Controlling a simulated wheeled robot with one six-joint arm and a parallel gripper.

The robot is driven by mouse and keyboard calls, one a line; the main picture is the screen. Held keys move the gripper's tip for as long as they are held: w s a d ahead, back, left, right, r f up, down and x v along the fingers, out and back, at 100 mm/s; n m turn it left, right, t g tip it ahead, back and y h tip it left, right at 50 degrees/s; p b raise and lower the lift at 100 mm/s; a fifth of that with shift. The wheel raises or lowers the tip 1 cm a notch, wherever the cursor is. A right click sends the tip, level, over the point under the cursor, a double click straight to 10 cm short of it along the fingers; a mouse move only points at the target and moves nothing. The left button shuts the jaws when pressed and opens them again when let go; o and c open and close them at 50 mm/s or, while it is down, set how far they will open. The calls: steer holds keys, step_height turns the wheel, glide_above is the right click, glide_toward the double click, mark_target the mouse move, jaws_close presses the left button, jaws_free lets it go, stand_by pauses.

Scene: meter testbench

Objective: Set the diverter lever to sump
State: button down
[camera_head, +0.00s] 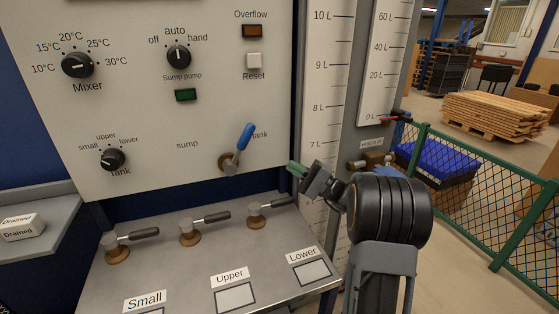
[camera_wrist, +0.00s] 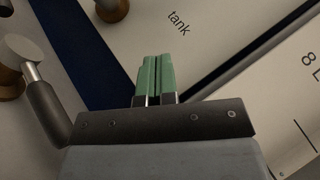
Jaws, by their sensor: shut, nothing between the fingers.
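The diverter lever (camera_head: 246,137) has a blue handle on a brass base on the white panel. Its handle points up and to the right, leaning toward the "tank" label (camera_head: 260,134). The "sump" label (camera_head: 187,144) is to its left. My gripper (camera_head: 293,168) is right of and slightly below the lever, apart from it, near the panel's lower right corner. Its green fingers are shut together and empty in the wrist view (camera_wrist: 156,75). That view also shows the "tank" label (camera_wrist: 179,22) beyond the fingertips, but not the blue handle.
Below the panel, a grey ledge (camera_head: 190,270) carries three dark-handled valves; the Lower valve (camera_head: 262,209) is closest below my gripper. A white level scale (camera_head: 322,100) stands to the right. Knobs (camera_head: 113,159) sit farther left on the panel.

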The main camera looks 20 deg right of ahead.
mark_target(239, 149)
steer(key=p+x, duration=0.1)
steer(key=x, duration=0.8)
steer(key=shift+a, duration=0.2)
steer(key=shift+s+a+r, duration=0.35)
steer(key=shift+a+r, duration=0.2)
steer(key=shift+a, duration=0.3)
steer(key=shift+s+a+r+p, duration=0.15)
steer(key=shift+a+r+p, duration=0.2)
steer(key=shift+a, duration=0.3)
steer(key=shift+r+g, duration=0.1)
steer(key=shift+g, duration=0.2)
